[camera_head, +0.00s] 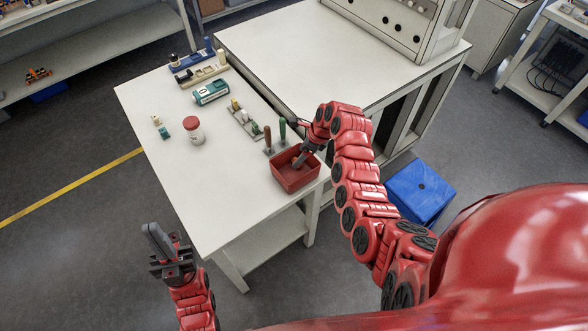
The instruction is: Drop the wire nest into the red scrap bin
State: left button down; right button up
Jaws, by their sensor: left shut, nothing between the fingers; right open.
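The red scrap bin (290,186) is an open-topped box near the right front corner of the white table. My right gripper (299,161) points down into the bin's opening with its fingers open. I cannot make out the wire nest in this view; the gripper and bin walls hide part of the bin's inside. My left gripper (157,240) is shut and empty, off the table's front left side, well away from the bin.
Behind the bin stand upright handled tools (282,130) and a grey tray (243,127). A green device (211,92), a red-and-white jar (194,131) and a small green-white item (161,128) lie farther left. The table's front left is clear. A blue box (420,190) stands on the floor.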

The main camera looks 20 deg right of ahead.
jog(key=p+v, duration=0.6)
jog(key=v, duration=1.1)
jog(key=shift+r+p, duration=0.25)
jog(key=shift+p, duration=0.15)
